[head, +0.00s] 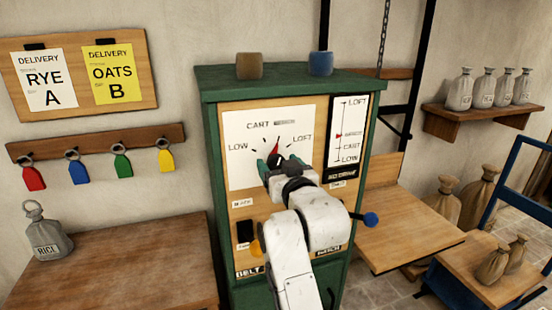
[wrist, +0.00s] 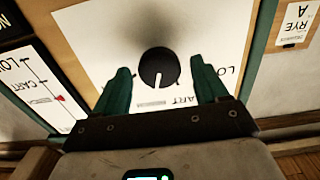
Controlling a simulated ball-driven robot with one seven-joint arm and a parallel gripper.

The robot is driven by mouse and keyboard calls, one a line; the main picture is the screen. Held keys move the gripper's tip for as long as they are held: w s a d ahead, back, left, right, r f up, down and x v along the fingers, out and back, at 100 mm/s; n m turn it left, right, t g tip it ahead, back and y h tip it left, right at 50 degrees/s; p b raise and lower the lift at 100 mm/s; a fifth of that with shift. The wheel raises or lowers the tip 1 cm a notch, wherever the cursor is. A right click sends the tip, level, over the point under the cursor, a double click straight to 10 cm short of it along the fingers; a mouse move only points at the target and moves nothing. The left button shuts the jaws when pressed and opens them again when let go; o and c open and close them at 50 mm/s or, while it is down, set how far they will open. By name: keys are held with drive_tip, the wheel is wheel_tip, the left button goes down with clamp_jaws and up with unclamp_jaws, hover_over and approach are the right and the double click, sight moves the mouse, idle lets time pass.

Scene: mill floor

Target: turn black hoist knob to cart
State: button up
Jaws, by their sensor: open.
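The black hoist knob (wrist: 158,68) sits on a white dial plate (head: 241,150) marked LOW, CART and LOFT. In the wrist view, which is upside down, its white line points down towards the CART word. My gripper (wrist: 160,66) is open, with one green finger on each side of the knob and gaps between. In the head view my gripper (head: 277,162) is at the dial and mostly hides the knob. A red pointer shape (head: 274,147) shows just above the fingers. The hoist scale (head: 349,130) has a red marker a little above CART.
The dial is on a green cabinet (head: 210,125) with a blue-ended lever (head: 370,219) at lower right. A wooden table (head: 120,265) with a RICE weight (head: 44,238) stands left. A wooden platform (head: 405,230) and sacks (head: 480,195) are right.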

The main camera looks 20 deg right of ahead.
drive_tip(key=shift+w, duration=1.05)
drive_tip(key=shift+c, duration=0.3)
drive_tip(key=c, duration=0.9)
drive_tip(key=shift+c, duration=0.2)
drive_tip(key=shift+n, duration=0.3)
drive_tip(key=n, duration=0.3)
drive_tip(key=shift+p, duration=0.4)
drive_tip(key=shift+a+n+p, duration=0.15)
drive_tip(key=shift+n+p, duration=0.2)
drive_tip(key=shift+n, duration=1.65)
